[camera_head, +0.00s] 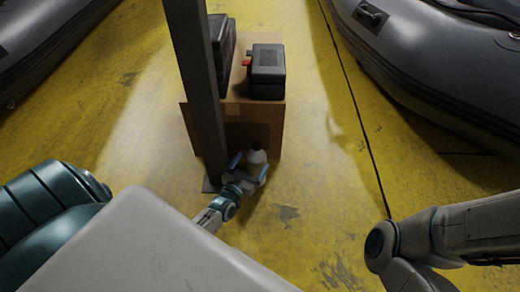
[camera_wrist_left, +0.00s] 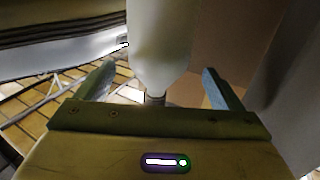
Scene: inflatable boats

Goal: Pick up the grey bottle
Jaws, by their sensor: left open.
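The pale grey bottle (camera_head: 257,158) with a dark cap stands upright on the yellow floor, close in front of a cardboard box. My left gripper (camera_head: 249,168) is open at the bottle, with one finger on either side of it. In the left wrist view the bottle (camera_wrist_left: 160,45) fills the upper middle, seen upside down, its neck and cap low between the fingers. A gap shows on each side between the bottle and the fingers of the left gripper (camera_wrist_left: 158,72). My right arm shows at the lower right of the head view, but its gripper is out of frame.
A grey post (camera_head: 196,80) rises just left of the bottle. The cardboard box (camera_head: 232,125) behind carries a black case (camera_head: 267,72) and another dark case (camera_head: 222,45). Grey inflatable boats lie at the upper left (camera_head: 35,40) and upper right (camera_head: 430,60). Floor to the right is clear.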

